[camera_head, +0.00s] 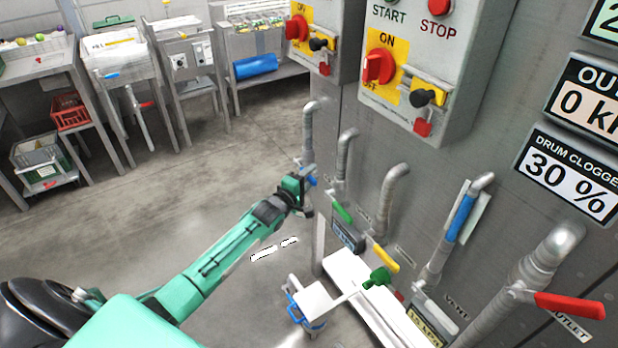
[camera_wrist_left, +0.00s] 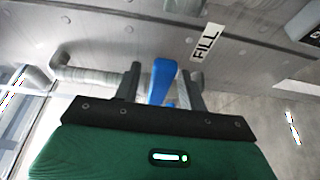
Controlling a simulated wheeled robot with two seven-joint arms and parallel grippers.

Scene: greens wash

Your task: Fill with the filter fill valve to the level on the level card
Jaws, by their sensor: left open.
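The fill valve has a blue lever (camera_head: 311,180) on a grey pipe (camera_head: 309,130) at the left of the steel panel. In the left wrist view the blue lever (camera_wrist_left: 162,80) stands between my two fingers, with a gap on each side. A FILL label (camera_wrist_left: 207,42) is on the panel close by. My left gripper (camera_head: 303,188) is open at the lever; it also shows in the left wrist view (camera_wrist_left: 162,85). I cannot make out the level card for certain. My right gripper is not in view.
To the right are more pipes with a green lever (camera_head: 342,212), a yellow lever (camera_head: 385,258), a blue lever (camera_head: 460,217) and a red lever (camera_head: 570,305). Switch boxes (camera_head: 455,98) jut out above.

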